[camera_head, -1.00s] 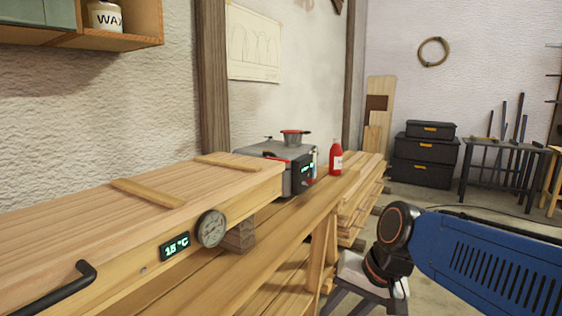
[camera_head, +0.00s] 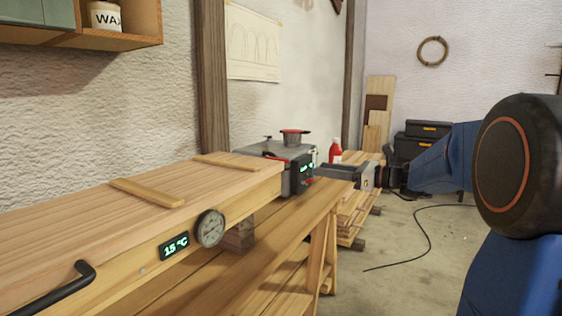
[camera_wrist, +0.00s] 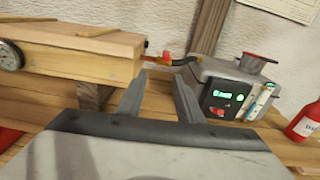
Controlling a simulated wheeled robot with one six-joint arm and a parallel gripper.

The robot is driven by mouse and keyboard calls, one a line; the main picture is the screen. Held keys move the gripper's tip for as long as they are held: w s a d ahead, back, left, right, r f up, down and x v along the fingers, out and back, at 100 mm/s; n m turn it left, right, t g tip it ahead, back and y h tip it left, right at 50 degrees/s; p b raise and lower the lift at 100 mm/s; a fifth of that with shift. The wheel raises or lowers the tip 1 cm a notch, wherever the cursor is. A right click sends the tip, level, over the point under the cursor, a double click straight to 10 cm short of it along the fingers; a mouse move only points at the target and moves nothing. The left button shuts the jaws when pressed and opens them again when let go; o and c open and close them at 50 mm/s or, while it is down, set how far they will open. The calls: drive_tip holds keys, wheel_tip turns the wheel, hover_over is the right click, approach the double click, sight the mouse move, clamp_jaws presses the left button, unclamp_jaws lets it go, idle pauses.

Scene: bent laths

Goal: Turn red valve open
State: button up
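In the head view my gripper (camera_head: 338,172) reaches in from the right beside the machine (camera_head: 272,150).
The machine has a lit display, a red button (camera_wrist: 217,111) and a red-rimmed pot (camera_wrist: 257,62) on top. A red bottle (camera_wrist: 305,122) stands to its right. The box carries a dial gauge (camera_head: 210,228) and a 15 °C display (camera_head: 174,246). A cable lies on the floor.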

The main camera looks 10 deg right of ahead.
drive_tip(key=shift+m+t, duration=0.3)
drive_tip(key=x, duration=1.7)
drive_tip(key=shift+w+d+r, duration=0.35)
drive_tip(key=shift+w, duration=0.1)
drive_tip(key=shift+c, duration=0.6)
clamp_jaws()
